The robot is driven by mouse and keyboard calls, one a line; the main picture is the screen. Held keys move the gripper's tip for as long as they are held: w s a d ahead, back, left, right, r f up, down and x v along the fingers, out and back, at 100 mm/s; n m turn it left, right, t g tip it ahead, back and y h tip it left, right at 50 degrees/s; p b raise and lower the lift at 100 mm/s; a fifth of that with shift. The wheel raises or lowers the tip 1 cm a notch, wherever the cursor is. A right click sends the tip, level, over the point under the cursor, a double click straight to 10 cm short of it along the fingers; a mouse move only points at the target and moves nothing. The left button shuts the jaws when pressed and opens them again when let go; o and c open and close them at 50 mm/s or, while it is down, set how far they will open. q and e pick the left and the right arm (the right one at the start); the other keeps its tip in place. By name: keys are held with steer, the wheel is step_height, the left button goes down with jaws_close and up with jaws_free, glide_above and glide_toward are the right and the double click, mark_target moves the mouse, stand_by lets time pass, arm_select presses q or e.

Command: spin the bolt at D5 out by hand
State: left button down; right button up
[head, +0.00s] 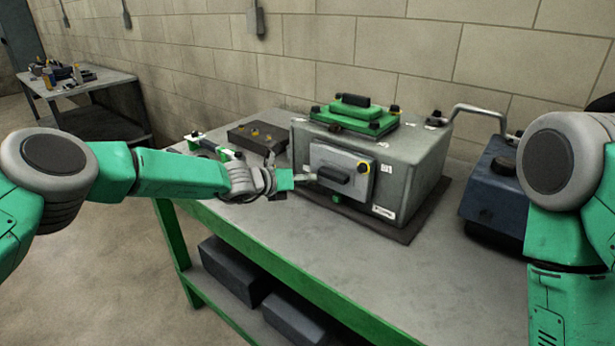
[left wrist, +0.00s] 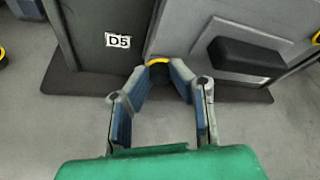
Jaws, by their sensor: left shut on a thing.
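The D5 bolt (left wrist: 158,63) has a dark head with a yellow ring and sits at the lower corner of the front cover plate (head: 356,160). My left gripper (left wrist: 160,76) is shut on this bolt, one finger on each side. The D5 label (left wrist: 118,40) is on the grey housing beside it. In the head view my left gripper (head: 304,177) reaches the lower left corner of the cover, and I cannot make out the bolt there. My right gripper is out of view; only part of the right arm shows at the right edge.
The cover carries a black handle (head: 334,174) close to my left gripper. The grey engine housing (head: 405,165) stands on a dark mat on the bench (head: 290,235). A dark tray (head: 258,137) is behind my left gripper. A blue machine (head: 490,195) stands to the right. The bench front is clear.

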arm_select(q)
steer(key=shift+a+f, duration=0.2)
stand_by(0.5)
steer(key=c, duration=1.5)
jaws_free()
steer(key=shift+o, duration=0.2)
steer(key=shift+a+r, duration=0.1)
steer(key=v, duration=1.1)
steer(key=shift+a, duration=0.5)
steer(key=shift+s, duration=0.15)
